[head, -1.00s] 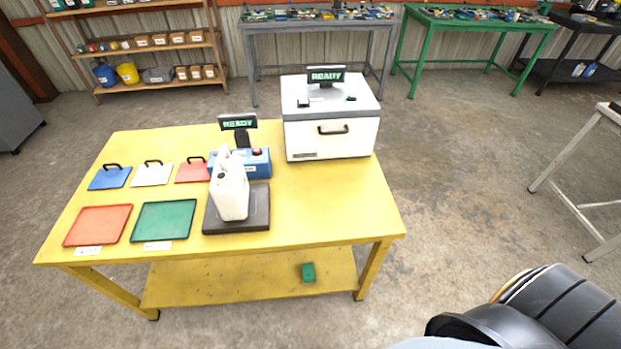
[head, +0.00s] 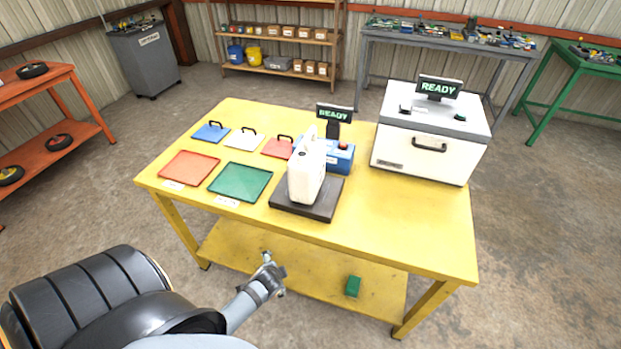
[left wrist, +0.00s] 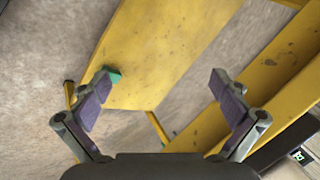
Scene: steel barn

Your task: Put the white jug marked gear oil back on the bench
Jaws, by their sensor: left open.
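The white jug (head: 306,172) stands on the dark plate (head: 318,208) of a blue device on the yellow bench (head: 400,215). Its gear oil marking cannot be read from here. My left gripper (head: 268,268) is in front of the bench, below the tabletop and apart from the jug. In the left wrist view my left gripper (left wrist: 160,85) is open and empty. The jug is not in that view; the bench's yellow surfaces (left wrist: 160,50) are. My right gripper is not in view.
A blue box (head: 340,158) with a READY display stands behind the jug. A white machine (head: 428,150) fills the bench's back right. Green (head: 240,182) and red (head: 188,167) trays and several handled lids lie left. The front right benchtop is clear. A green block (head: 353,286) lies on the lower shelf.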

